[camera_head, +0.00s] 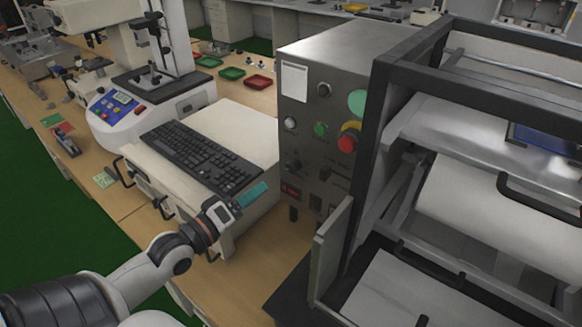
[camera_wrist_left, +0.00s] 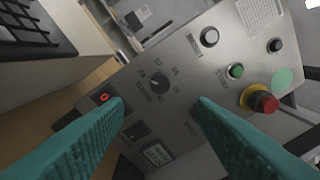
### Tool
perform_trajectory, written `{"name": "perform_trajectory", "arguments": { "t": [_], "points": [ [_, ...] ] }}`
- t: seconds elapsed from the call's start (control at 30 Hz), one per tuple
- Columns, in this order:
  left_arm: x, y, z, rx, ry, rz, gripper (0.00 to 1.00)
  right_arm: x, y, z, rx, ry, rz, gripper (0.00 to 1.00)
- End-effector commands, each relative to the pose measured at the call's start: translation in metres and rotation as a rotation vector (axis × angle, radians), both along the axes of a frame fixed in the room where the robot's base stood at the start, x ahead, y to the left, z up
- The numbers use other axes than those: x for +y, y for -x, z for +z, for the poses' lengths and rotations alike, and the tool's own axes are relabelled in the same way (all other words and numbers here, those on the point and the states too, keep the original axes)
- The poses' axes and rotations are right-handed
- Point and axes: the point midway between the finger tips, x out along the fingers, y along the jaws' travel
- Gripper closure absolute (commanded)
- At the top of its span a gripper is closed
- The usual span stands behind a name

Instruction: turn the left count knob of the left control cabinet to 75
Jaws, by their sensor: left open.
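The grey control cabinet (camera_head: 324,50) stands in the middle of the head view, its panel facing left. A black dial knob (camera_head: 293,165) sits low on the panel's left side. In the left wrist view a black knob (camera_wrist_left: 160,83) with printed marks around it lies ahead, between the finger lines; its setting is too small to read. My left gripper (camera_wrist_left: 160,107) is open and empty, its teal fingers apart and short of the panel. In the head view the gripper (camera_head: 250,195) is left of and below the knob. The right finger covers part of the panel.
The panel also carries a red emergency stop (camera_head: 348,140), a green button (camera_head: 320,129) and a lit red switch (camera_head: 290,190). A keyboard (camera_head: 200,158) lies on a white unit beside the gripper. A dark-framed machine (camera_head: 410,75) stands close on the right.

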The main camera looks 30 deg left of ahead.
Motion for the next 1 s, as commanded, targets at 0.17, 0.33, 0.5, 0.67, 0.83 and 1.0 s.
{"name": "perform_trajectory", "arguments": {
  "t": [0.17,0.33,0.5,0.67,0.83,1.0],
  "points": [
    [-0.005,-0.031,0.004,-0.006,-0.001,0.001,0.49,0.001,0.036,0.005,0.053,0.0,0.0,1.0],
    [-0.011,-0.063,0.004,-0.005,-0.002,0.001,0.49,0.006,0.034,0.011,0.051,-0.005,0.0,1.0],
    [-0.015,-0.089,0.003,-0.002,-0.004,0.0,0.49,0.009,0.01,0.016,0.014,-0.011,-0.001,1.0],
    [-0.018,-0.102,0.001,-0.001,-0.004,0.0,0.49,0.009,0.006,0.018,0.008,-0.012,-0.001,1.0],
    [-0.019,-0.105,0.0,0.001,-0.005,-0.001,0.49,0.009,0.013,0.017,0.018,-0.011,-0.001,1.0],
    [-0.019,-0.105,0.0,0.001,-0.005,-0.001,0.49,0.007,0.019,0.017,0.027,-0.007,0.0,1.0]
  ]
}}
